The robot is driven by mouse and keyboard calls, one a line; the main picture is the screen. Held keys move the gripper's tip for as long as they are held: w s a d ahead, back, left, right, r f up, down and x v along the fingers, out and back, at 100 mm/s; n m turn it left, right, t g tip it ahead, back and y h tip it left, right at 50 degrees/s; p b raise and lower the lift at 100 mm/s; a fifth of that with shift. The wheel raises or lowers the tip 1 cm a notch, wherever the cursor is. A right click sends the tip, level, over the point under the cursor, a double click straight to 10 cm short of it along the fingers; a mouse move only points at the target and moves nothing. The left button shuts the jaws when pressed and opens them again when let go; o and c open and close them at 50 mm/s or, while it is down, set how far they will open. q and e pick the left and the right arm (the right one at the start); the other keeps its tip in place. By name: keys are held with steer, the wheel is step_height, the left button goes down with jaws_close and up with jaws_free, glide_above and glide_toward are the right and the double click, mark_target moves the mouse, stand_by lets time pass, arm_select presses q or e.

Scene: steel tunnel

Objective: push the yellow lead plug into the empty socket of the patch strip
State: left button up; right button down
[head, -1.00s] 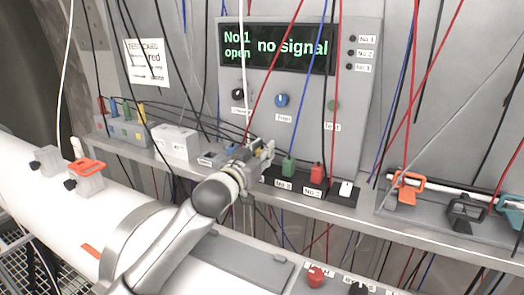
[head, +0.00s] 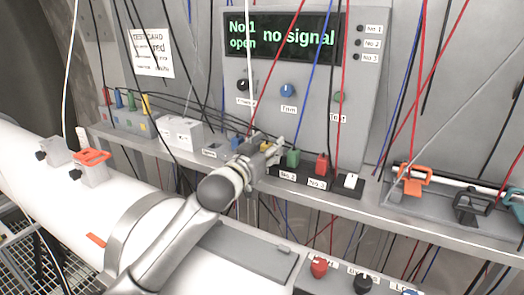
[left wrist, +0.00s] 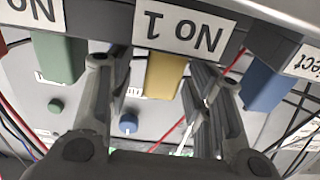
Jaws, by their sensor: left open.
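The black patch strip (head: 335,194) lies on the shelf below the panel, with green (head: 293,158), red (head: 321,163) and white (head: 350,181) pieces along it. My left gripper (head: 268,148) is at its left end and covers the No 1 place in the head view. In the left wrist view the yellow plug (left wrist: 166,76) sits by the No 1 label (left wrist: 183,28), between the open fingers (left wrist: 152,75), with a gap on both sides. How deep it sits is hidden. The green plug (left wrist: 60,58) and a blue plug (left wrist: 263,86) flank it. My right gripper is out of view.
The panel display (head: 282,38) reads "No 1 open" and "no signal". Hanging wires cross in front of the panel. A grey box with coloured plugs (head: 128,120) and a white box (head: 182,133) stand left on the shelf. Orange (head: 413,180) and dark clamps stand right.

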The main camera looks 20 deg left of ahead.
arm_select(q)
steer(key=s, duration=1.2)
steer(key=shift+a, duration=0.45)
steer(key=shift+w, duration=0.1)
